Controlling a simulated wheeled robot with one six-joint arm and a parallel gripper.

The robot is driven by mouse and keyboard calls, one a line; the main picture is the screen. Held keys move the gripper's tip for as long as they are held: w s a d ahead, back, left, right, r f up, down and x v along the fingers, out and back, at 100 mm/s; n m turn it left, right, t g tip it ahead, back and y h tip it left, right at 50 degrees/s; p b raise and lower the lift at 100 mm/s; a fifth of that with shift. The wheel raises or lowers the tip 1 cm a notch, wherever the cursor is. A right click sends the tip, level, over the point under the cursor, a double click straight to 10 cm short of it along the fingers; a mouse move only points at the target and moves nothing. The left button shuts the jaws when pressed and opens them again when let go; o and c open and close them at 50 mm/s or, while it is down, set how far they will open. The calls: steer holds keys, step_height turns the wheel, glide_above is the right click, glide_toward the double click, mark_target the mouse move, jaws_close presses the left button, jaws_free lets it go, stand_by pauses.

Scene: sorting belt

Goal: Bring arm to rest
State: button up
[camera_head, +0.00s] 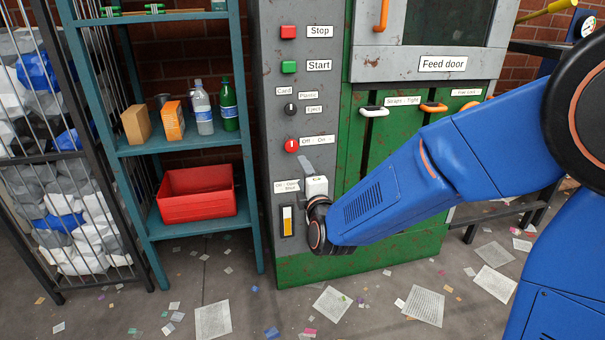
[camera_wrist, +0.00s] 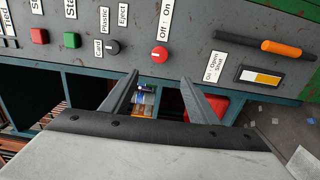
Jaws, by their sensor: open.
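My arm (camera_head: 400,195) reaches from the right across the front of the grey and green machine (camera_head: 270,130). My gripper (camera_wrist: 160,77) is open in the wrist view, with nothing between its two grey fingers. In the head view it (camera_head: 304,163) is small and partly hidden by my wrist, in front of the control panel just below the red Off-On knob (camera_head: 292,146). In the wrist view the red knob (camera_wrist: 160,54) lies just beyond the fingertips. I cannot tell whether a finger touches the panel.
A lever with an orange grip (camera_wrist: 281,48) and a gauge (camera_head: 287,221) are close to my gripper. A teal shelf (camera_head: 190,144) with bottles, boxes and a red bin (camera_head: 197,207) stands left. Papers litter the floor; the floor in front is otherwise open.

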steer(key=s+d+m+g+h, duration=0.1)
steer(key=s+d+m+g, duration=0.2)
steer(key=s+d+m, duration=0.35)
steer(key=s+d+m+g, duration=0.3)
steer(key=s+d, duration=0.1)
steer(key=d, duration=0.6)
steer(key=s+d+f+m+g+h, duration=0.2)
steer(key=s+d+m, duration=0.4)
steer(key=s, duration=0.6)
steer(key=s+d+f+m+g+h, duration=0.1)
steer(key=s+d+m+g, duration=0.3)
steer(key=s+d, duration=0.5)
steer(key=s+m+h, duration=0.1)
steer(key=s+m, duration=0.1)
steer(key=s, duration=0.2)
steer(key=shift+d+f+g, duration=0.15)
steer(key=shift+f+g, duration=0.15)
steer(key=shift+f, duration=0.05)
